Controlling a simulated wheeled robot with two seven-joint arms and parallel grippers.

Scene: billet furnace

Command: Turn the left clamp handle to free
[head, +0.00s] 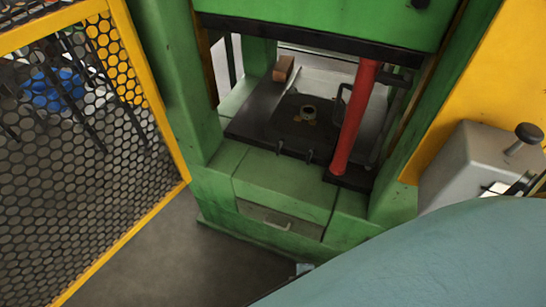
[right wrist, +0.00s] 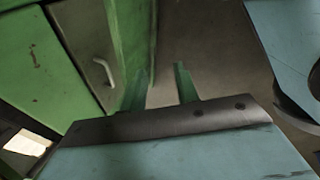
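Two small dark upright pegs, the left one (head: 279,146) and the right one (head: 309,155), stand at the front edge of the black press bed (head: 254,130). They may be the clamp handles, but they are too small to tell their turn. My right gripper (right wrist: 160,78) shows in the right wrist view, with its two fingers apart and only bare floor between them. It is empty and beside the green press base, away from the pegs. My left gripper is in neither view.
The green press (head: 172,65) has a red post (head: 355,120) at the right of its bed and a drawer (head: 280,219) below. A wooden block (head: 283,69) lies on the bed. A yellow mesh guard (head: 75,150) stands left. A grey box (head: 465,160) with a black knob stands right.

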